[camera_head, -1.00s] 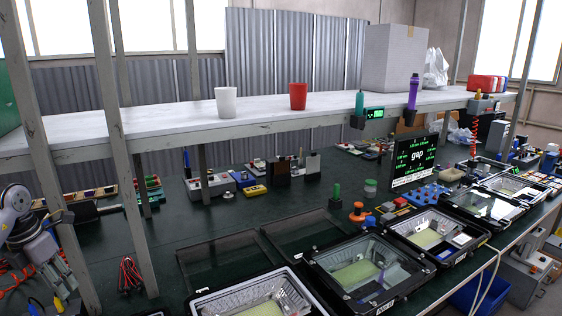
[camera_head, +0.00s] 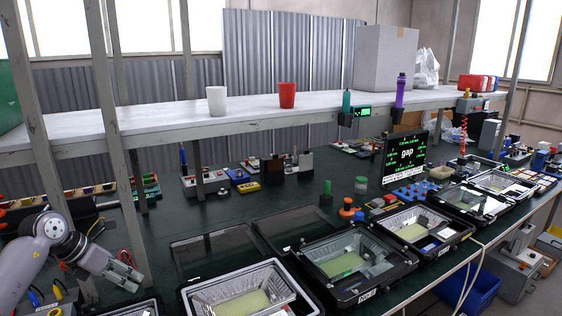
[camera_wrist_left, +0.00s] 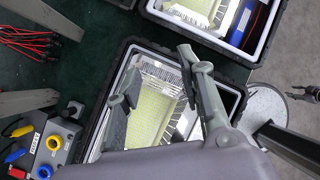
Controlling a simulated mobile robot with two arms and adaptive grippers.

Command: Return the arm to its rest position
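My left arm (camera_head: 38,250) comes in from the left in the head view, over the front left of the bench. My left gripper (camera_head: 125,273) hangs near the bench's front left, left of the nearest large floodlight housing (camera_head: 190,297). In the left wrist view its two fingers (camera_wrist_left: 158,70) are spread apart with nothing between them. Behind them lies an open floodlight housing (camera_wrist_left: 119,72) with a yellowish LED panel; I cannot tell the height of the gap. My right gripper cannot be made out in either view.
Several open housings (camera_head: 377,283) line the front of the green bench (camera_head: 215,225). A frame post (camera_head: 118,150) stands close behind my left gripper. A grey box with coloured sockets (camera_wrist_left: 58,143) and red leads (camera_wrist_left: 28,40) lie left in the wrist view. A shelf (camera_head: 250,112) spans above.

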